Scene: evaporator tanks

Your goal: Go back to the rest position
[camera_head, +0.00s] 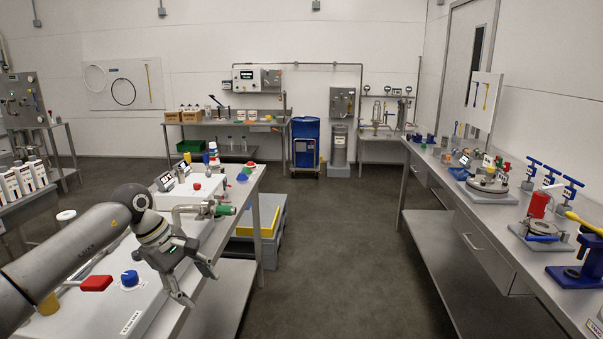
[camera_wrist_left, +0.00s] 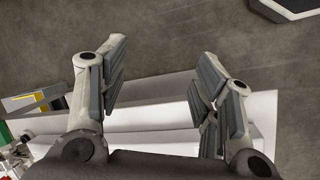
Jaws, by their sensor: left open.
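My left gripper (camera_head: 198,287) hangs at the end of the left arm, over the right edge of the left bench (camera_head: 222,225). Its fingers point down and to the right. In the left wrist view the left gripper (camera_wrist_left: 158,85) has its two fingers wide apart with nothing between them. Grey floor and the pale bench edge (camera_wrist_left: 150,117) show below it. My right gripper is not in view.
The right bench (camera_head: 455,200) holds several fixtures. The middle floor (camera_head: 335,250) is clear.

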